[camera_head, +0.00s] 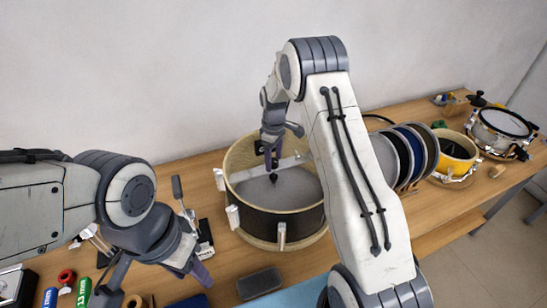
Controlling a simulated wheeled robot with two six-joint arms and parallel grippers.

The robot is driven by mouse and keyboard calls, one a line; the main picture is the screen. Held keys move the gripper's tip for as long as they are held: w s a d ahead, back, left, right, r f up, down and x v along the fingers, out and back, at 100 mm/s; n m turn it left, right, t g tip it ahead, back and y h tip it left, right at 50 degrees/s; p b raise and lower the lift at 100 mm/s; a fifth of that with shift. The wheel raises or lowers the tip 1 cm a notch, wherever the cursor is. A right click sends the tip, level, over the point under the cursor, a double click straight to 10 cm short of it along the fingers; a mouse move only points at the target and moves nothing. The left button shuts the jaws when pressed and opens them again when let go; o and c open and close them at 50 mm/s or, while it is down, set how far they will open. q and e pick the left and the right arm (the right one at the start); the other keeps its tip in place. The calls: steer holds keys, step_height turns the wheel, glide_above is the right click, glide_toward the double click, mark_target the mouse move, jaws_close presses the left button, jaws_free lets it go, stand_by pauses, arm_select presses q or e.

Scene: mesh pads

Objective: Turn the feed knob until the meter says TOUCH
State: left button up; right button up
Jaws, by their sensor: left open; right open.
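My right gripper (272,166) points down over the bar near the drum's middle. Its jaws are open; a small dark part shows at its tips, and I cannot tell if it is the feed knob or a fingertip. My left gripper (197,272) is open, low at the front left of the drum and apart from it. I cannot make out a meter reading; no TOUCH text is legible.
A dark flat block (259,283) lies in front of the drum. Several round discs (410,155) stand upright to its right, beyond my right arm. A yellow drum (456,157) and a white-topped drum (503,124) stand farther right. Tape rolls (66,277) and green labelled items (84,291) lie front left.

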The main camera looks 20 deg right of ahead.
jaws_close()
steer(key=shift+m, duration=0.5)
steer(key=m, duration=0.2)
steer(key=shift+m+b, duration=0.3)
steer(key=shift+m, duration=2.1)
jaws_free()
